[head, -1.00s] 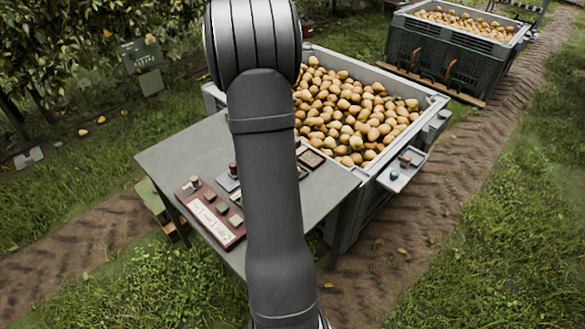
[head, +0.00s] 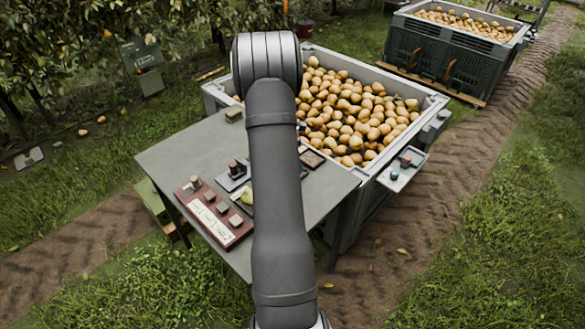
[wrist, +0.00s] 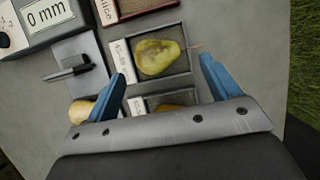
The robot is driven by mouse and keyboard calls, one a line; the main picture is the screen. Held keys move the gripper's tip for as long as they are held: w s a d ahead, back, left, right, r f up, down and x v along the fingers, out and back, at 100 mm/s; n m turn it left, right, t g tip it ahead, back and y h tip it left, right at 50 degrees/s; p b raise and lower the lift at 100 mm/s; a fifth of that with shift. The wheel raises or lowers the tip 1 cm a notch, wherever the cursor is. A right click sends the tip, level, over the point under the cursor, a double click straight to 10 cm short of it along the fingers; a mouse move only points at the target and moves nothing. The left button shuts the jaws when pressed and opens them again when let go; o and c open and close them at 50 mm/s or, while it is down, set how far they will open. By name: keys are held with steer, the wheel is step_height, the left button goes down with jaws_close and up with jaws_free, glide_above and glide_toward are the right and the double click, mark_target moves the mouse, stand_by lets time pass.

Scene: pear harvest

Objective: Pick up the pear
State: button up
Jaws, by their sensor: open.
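A yellow-green pear (wrist: 158,56) with brownish marks lies on its side in a shallow dark tray (wrist: 187,64) with a paper label at its left. My gripper (wrist: 163,69) is open and empty, its blue fingers spread on either side of the pear's near side. The fingers look apart from the pear; their height above it is hard to tell. In the head view a yellow-green pear (head: 247,196) shows at the left edge of my arm, which hides my gripper there.
A second tray (wrist: 150,103) below holds another fruit, partly hidden by my gripper. A yellowish pear (wrist: 82,109) shows behind the left finger. A gauge reading "0 mm" (wrist: 50,14) sits upper left. The grey table (head: 180,150) adjoins a bin of pears (head: 440,102).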

steer(key=shift+x, duration=1.95)
steer(key=shift+w+a, duration=0.1)
steer(key=shift+c, duration=0.4)
steer(key=c, duration=1)
